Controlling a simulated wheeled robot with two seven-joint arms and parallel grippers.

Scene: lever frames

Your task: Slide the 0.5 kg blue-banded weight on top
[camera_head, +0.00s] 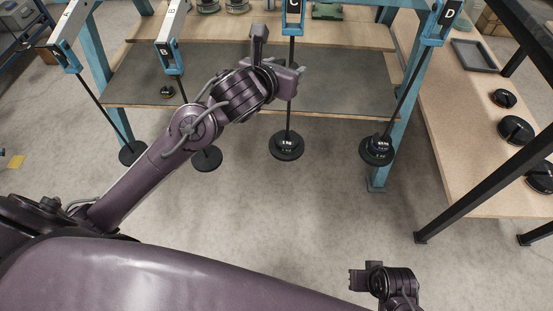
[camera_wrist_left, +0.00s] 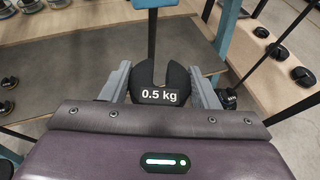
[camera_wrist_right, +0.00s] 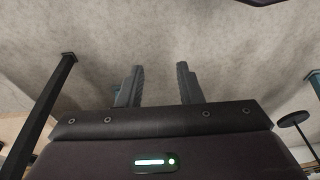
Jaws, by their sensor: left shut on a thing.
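My left gripper (camera_wrist_left: 160,92) is shut on a dark slotted weight (camera_wrist_left: 161,84) labelled 0.5 kg, its slot facing away from my palm. No blue band shows on it. In the head view this gripper (camera_head: 284,74) is beside the rod of hanger C (camera_head: 290,55), and the hand hides the held weight. I cannot tell whether the rod is in the slot. Below, a black weight labelled 1 kg (camera_head: 286,144) sits at the foot of that rod. My right gripper (camera_wrist_right: 159,84) is open and empty, low at the front right in the head view (camera_head: 360,278).
Hanger D (camera_head: 378,149) carries weights to the right; two more hangers' bases (camera_head: 206,158) hang left. A small weight (camera_head: 166,92) lies on the grey mat (camera_head: 345,90). The right bench (camera_head: 465,175) holds several black weights (camera_head: 515,130) and a tray (camera_head: 474,56).

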